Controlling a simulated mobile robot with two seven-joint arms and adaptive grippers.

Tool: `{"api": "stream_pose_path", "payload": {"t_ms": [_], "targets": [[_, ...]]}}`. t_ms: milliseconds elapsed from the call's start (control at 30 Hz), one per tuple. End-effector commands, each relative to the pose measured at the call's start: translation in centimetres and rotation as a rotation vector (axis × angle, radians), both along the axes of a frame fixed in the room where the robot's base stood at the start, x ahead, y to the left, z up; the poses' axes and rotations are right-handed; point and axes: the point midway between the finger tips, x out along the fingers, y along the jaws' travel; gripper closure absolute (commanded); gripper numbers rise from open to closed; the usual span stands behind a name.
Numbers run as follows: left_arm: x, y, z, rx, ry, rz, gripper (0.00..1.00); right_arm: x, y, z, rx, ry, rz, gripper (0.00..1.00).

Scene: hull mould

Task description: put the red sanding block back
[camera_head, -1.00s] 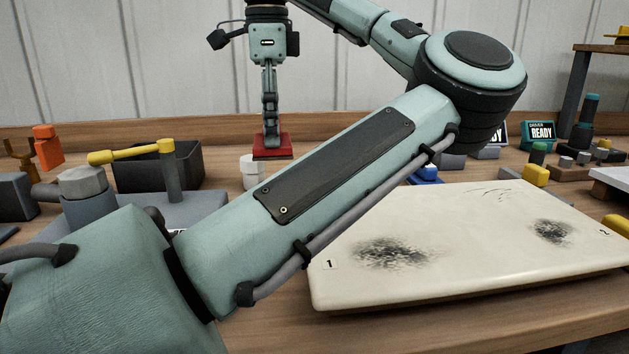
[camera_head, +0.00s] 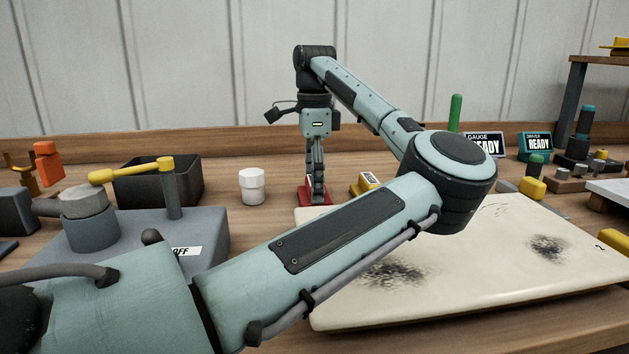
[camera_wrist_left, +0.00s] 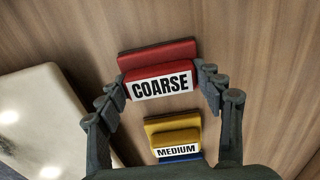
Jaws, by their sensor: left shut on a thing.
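The red sanding block (camera_head: 304,197), labelled COARSE, is between the fingers of my left gripper (camera_head: 316,188), beyond the cream hull mould (camera_head: 500,262). In the left wrist view the fingers (camera_wrist_left: 160,88) are shut on the two ends of the red block (camera_wrist_left: 158,84). In the head view its base is low over the bench; I cannot tell if it touches. The yellow block (camera_head: 366,182), labelled MEDIUM, sits close by and shows below the red one in the wrist view (camera_wrist_left: 174,134). A blue block (camera_wrist_left: 182,157) is partly hidden there. My right gripper is out of view.
A white cup-like piece (camera_head: 252,186) stands left of the red block. A dark bin (camera_head: 140,180) and a grey fixture with a yellow lever (camera_head: 130,170) are farther left. Two READY displays (camera_head: 485,143) (camera_head: 536,146) stand at the back right. My left arm crosses over the mould.

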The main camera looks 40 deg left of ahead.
Motion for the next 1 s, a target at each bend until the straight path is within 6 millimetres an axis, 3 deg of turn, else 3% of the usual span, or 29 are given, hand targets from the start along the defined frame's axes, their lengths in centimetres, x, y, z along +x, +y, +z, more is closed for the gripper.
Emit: {"api": "stream_pose_path", "payload": {"t_ms": [367, 400, 533, 867, 1000], "targets": [[0.0, 0.0, -0.3, 0.001, -0.002, -0.002, 0.60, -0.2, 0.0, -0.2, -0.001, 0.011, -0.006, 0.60], [0.0, 0.0, -0.2, 0.000, -0.001, -0.002, 0.29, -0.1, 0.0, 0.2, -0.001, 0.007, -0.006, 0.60], [0.0, 0.0, -0.2, 0.000, -0.001, -0.002, 0.13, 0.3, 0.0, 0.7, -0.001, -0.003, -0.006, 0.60], [0.0, 0.0, -0.1, 0.000, -0.001, -0.002, 0.13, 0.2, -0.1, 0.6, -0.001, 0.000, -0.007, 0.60], [0.1, 0.0, 1.0, 0.001, -0.005, -0.002, 0.13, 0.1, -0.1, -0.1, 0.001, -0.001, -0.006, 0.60]]}}
